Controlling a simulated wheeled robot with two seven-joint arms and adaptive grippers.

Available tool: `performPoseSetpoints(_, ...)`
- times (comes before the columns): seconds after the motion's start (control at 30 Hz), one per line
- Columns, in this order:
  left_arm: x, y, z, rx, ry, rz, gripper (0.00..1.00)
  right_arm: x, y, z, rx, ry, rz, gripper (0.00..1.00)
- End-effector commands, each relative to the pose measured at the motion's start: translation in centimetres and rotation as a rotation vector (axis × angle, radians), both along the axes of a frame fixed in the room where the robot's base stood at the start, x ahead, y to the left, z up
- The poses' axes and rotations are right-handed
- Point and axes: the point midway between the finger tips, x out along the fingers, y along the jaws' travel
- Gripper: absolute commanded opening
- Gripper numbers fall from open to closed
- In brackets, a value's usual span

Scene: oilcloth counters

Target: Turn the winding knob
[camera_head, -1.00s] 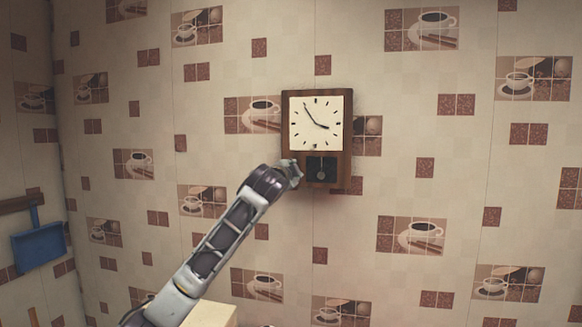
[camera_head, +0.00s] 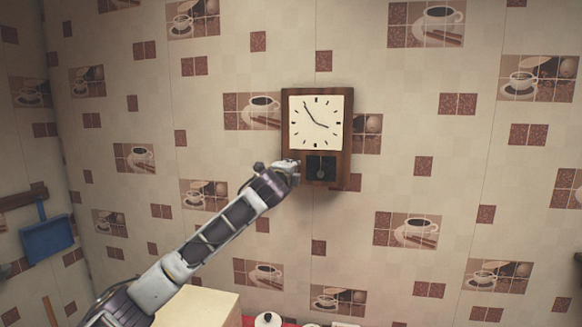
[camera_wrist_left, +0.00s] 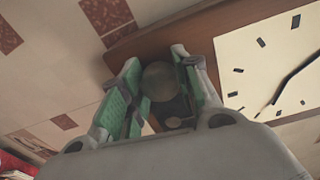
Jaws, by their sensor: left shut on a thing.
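A wooden wall clock (camera_head: 287,130) with a cream dial (camera_head: 316,123) hangs on the tiled wall, with a dark pendulum window (camera_head: 321,168) below the dial. My left gripper (camera_head: 289,171) is at the clock's lower left edge. In the left wrist view, the round brownish winding knob (camera_wrist_left: 160,82) sits between the green-padded fingers of this left gripper (camera_wrist_left: 158,88), which is shut on it. The clock's wooden case (camera_wrist_left: 150,38) and its dial (camera_wrist_left: 262,68) also show there. In the head view the gripper hides the knob. My right gripper is not in view.
A blue dustpan (camera_head: 46,240) hangs on the wall at the left. A pale box-like block (camera_head: 205,306) and a white lidded pot (camera_head: 268,320) stand at the bottom. The wall around the clock is free.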

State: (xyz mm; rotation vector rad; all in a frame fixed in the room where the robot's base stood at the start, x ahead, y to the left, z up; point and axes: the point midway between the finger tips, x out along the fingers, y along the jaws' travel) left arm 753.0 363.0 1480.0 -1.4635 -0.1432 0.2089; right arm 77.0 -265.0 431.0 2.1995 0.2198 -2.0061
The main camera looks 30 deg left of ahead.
Motion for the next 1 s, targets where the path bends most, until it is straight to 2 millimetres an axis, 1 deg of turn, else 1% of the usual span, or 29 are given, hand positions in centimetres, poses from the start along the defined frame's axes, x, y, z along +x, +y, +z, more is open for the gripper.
performPoseSetpoints(0.03,0.0,0.0,-0.1,0.034,0.015,0.0,0.08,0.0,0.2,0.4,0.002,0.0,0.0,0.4)
performPoseSetpoints(0.2,0.0,0.0,-0.2,0.179,0.052,-0.001,0.08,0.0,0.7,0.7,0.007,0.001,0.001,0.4)
performPoseSetpoints(0.6,0.0,-0.1,-0.2,0.51,0.137,-0.001,0.08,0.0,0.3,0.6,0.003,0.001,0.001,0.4)
performPoseSetpoints(0.8,0.0,-0.1,-0.3,0.609,0.164,-0.002,0.08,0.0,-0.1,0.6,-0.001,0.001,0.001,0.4)
performPoseSetpoints(1.0,0.0,-0.1,-0.3,0.654,0.175,-0.002,0.08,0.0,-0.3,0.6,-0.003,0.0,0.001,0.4)
